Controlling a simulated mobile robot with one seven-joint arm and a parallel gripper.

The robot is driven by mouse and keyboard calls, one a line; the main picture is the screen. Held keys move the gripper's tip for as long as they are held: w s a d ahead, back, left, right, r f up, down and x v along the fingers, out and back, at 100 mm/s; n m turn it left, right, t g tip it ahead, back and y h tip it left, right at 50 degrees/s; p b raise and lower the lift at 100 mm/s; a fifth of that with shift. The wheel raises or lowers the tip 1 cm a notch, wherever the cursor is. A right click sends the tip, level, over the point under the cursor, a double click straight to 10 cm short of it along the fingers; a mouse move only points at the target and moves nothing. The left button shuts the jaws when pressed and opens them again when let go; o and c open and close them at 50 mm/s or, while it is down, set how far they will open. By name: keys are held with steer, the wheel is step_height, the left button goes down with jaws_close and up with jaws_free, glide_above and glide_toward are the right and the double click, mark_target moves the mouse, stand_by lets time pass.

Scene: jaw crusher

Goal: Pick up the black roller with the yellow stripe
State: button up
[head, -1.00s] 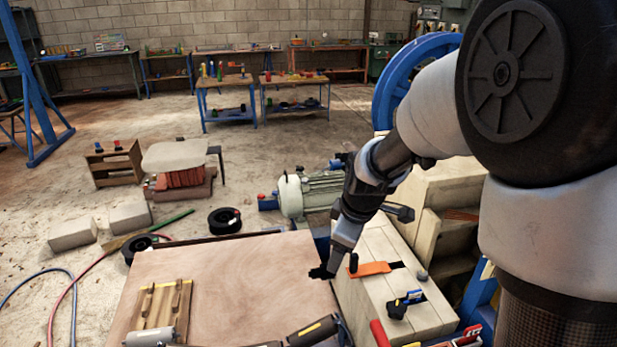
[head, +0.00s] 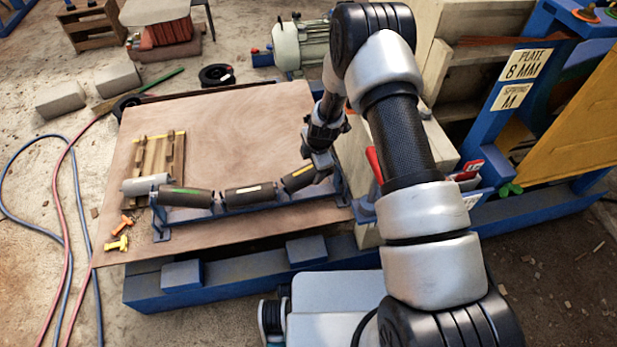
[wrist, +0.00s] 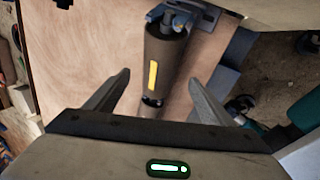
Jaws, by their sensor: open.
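The black roller with the yellow stripe (head: 297,180) is the rightmost of three rollers on a blue frame (head: 260,207), tilted up to the right. In the wrist view this roller (wrist: 166,52) runs down the picture, with its yellow stripe facing the camera. My gripper (head: 320,160) is over the right end of the roller. In the wrist view my gripper (wrist: 160,80) is open, with one finger on each side of the roller's near end and gaps between. I cannot tell how high the fingers are above it.
A green-striped roller (head: 186,197) and a white-striped roller (head: 249,193) share the frame. A grey roller (head: 146,184) lies on a wooden pallet (head: 160,155) at the left. The wooden board (head: 225,125) behind is clear. The crusher (head: 540,110) stands to the right.

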mark_target(308, 174)
steer(key=b+x, duration=0.3)
steer(key=x, duration=0.6)
steer(key=shift+w+f, duration=0.15)
steer(key=shift+f, duration=0.2)
steer(key=c, duration=1.7)
steer(key=shift+w+r, duration=0.1)
steer(key=shift+c, duration=0.9)
steer(key=shift+r, duration=0.1)
